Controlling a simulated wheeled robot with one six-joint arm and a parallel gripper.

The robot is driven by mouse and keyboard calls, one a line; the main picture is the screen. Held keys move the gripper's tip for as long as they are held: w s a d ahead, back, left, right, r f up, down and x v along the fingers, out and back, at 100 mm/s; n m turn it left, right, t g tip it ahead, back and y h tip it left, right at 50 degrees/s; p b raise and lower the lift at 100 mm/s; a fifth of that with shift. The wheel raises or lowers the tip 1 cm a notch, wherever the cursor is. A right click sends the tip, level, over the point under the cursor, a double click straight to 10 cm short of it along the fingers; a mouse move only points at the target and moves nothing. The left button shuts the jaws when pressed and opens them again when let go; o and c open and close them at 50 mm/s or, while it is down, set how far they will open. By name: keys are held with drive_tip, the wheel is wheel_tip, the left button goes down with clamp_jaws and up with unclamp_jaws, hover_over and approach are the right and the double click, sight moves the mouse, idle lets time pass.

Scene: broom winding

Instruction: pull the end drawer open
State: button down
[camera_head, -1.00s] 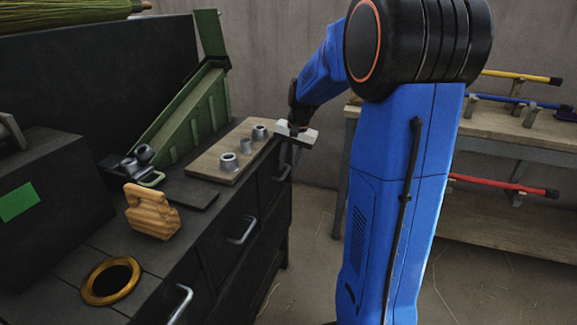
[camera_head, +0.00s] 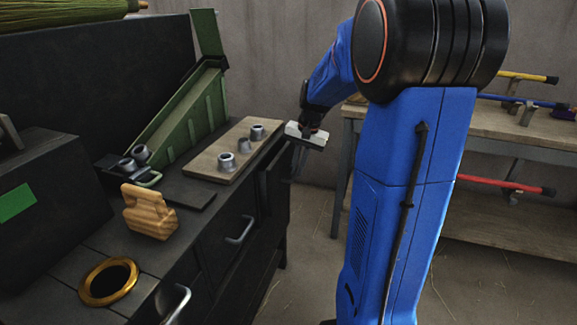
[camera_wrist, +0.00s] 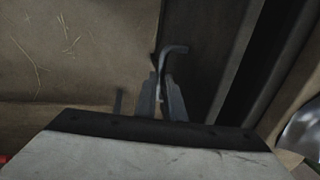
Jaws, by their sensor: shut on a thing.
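The end drawer (camera_head: 275,184) is at the far end of the dark cabinet (camera_head: 215,212). Its front looks slightly out from the cabinet face, though the dark view makes the gap hard to judge. My gripper (camera_wrist: 162,92) is shut on the grey bar handle (camera_wrist: 174,50) of this drawer. The handle's bent end shows beyond the fingertips in the wrist view. In the head view my gripper (camera_head: 296,168) hangs beside the drawer front, and its fingers are small and dark there. The handle is mostly hidden in that view.
Nearer drawers have handles (camera_head: 240,230) sticking out. A board with metal cups (camera_head: 227,160), a green chute (camera_head: 185,115), a wooden block (camera_head: 149,212) and a gold ring (camera_head: 108,282) are on top. A workbench (camera_head: 480,120) stands at right. Floor between is clear.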

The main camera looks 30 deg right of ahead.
drive_tip(key=s+d, duration=0.9)
drive_tip(key=s, duration=0.3)
drive_tip(key=shift+d, duration=0.25)
drive_tip(key=c, duration=1.8)
unclamp_jaws()
drive_tip(key=shift+c, duration=0.2)
drive_tip(key=shift+r, duration=0.1)
wheel_tip(320, 180, up, 17)
drive_tip(key=s+d, duration=0.2)
drive_tip(key=shift+s, duration=0.4)
